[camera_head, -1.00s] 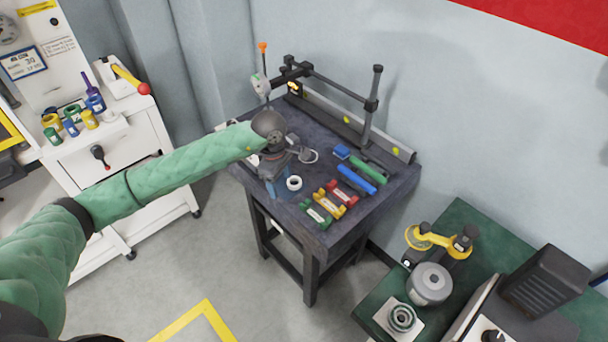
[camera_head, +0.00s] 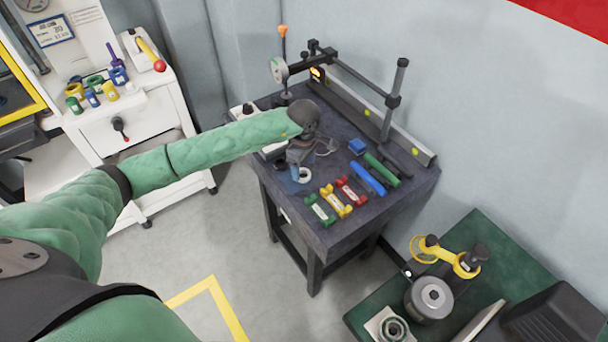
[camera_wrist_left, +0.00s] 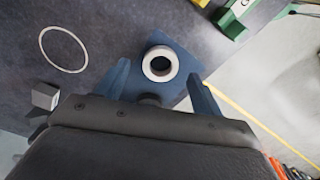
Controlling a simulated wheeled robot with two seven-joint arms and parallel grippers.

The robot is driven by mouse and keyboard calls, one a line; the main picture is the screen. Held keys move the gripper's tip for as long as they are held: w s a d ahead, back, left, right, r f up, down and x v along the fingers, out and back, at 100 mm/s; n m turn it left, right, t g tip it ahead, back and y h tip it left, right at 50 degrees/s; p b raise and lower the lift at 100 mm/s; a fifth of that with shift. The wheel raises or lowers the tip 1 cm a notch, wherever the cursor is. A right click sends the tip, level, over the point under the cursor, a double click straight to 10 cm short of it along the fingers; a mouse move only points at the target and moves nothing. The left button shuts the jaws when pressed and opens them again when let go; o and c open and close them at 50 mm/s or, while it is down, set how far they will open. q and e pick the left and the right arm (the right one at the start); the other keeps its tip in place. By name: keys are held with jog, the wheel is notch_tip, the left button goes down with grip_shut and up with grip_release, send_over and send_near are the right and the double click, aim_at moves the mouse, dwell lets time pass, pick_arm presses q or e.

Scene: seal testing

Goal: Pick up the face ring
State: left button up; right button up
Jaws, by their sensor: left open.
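A thick white ring (camera_head: 304,175), which I take to be the face ring, lies on the dark table. In the left wrist view the ring (camera_wrist_left: 160,64) sits on a blue square pad (camera_wrist_left: 178,46), its dark hole facing up. My left gripper (camera_wrist_left: 157,78) is open, its two blue fingers on either side of the ring in that view; I see no contact. In the head view my left gripper (camera_head: 296,168) is over the ring and partly hides it. A thin pale ring (camera_wrist_left: 63,49) lies farther left in the wrist view. My right gripper is not in view.
Green, yellow and red parts (camera_head: 337,202) stand right of the ring, with blue and green bars (camera_head: 369,179) beyond. A dial gauge stand (camera_head: 281,68) and rail are at the back. A green-topped bench (camera_head: 465,240) is at lower right.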

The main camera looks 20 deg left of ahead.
pick_arm(q)
jog(key=shift+a+f, duration=0.1)
jog(key=shift+f, duration=1.35)
jog(key=c, duration=1.1)
